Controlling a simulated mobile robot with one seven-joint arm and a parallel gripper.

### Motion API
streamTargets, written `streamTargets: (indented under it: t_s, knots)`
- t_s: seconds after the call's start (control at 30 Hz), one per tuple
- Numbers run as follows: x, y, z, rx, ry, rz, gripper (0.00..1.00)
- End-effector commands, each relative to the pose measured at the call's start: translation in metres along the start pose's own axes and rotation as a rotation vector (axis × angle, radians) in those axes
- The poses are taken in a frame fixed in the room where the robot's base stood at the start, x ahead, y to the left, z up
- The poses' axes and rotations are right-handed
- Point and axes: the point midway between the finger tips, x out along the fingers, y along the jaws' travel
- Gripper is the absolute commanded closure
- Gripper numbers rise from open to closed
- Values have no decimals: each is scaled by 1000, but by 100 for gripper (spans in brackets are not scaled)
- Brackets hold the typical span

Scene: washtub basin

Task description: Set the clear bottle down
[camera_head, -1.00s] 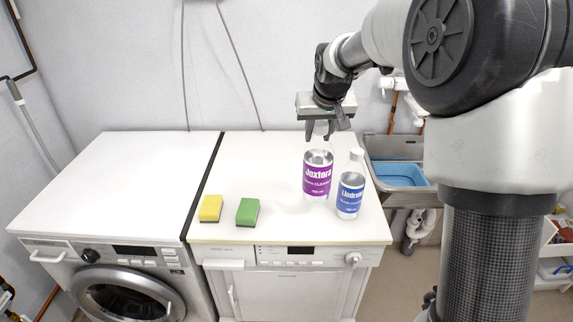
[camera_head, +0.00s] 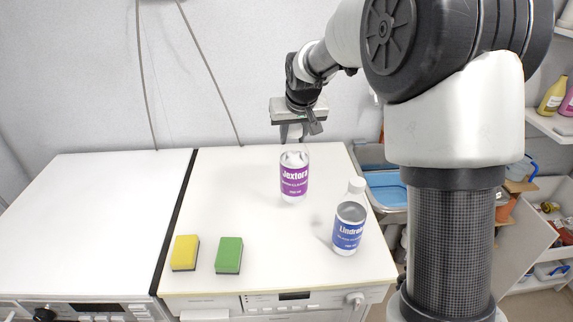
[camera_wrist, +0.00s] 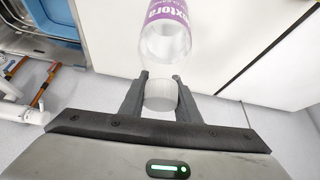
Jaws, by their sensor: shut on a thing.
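The clear bottle with a purple "Jextora" label (camera_head: 294,180) is upright at the back right of the white worktop (camera_head: 235,195). Its label and clear shoulder also show in the wrist view (camera_wrist: 165,42). My gripper (camera_head: 293,134) is above it, with its fingers shut on the bottle's whitish cap; the wrist view shows a finger on each side of the cap (camera_wrist: 160,95). I cannot tell whether the bottle's base touches the worktop. A second clear bottle with a blue "Lindrok" label (camera_head: 348,229) stands in front and to the right, apart from the first.
A yellow sponge (camera_head: 185,253) and a green sponge (camera_head: 229,255) lie at the worktop's front left. A blue basin (camera_head: 386,188) is beyond the right edge. The worktop's middle is clear, and another white top (camera_head: 95,220) adjoins on the left.

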Motion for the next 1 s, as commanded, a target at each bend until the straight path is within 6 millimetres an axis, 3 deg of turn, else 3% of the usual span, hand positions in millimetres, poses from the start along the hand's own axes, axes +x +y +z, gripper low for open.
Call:
streamTargets:
  t_s: [0.43, 0.9, 0.93, 1.0]
  knots:
    - [46, 0, 26, 1, 3, 0, 100]
    - [55, 0, 31, 1, 6, 0, 100]
    - [56, 0, 32, 1, 2, 0, 69]
    - [55, 0, 32, 1, 2, 0, 57]
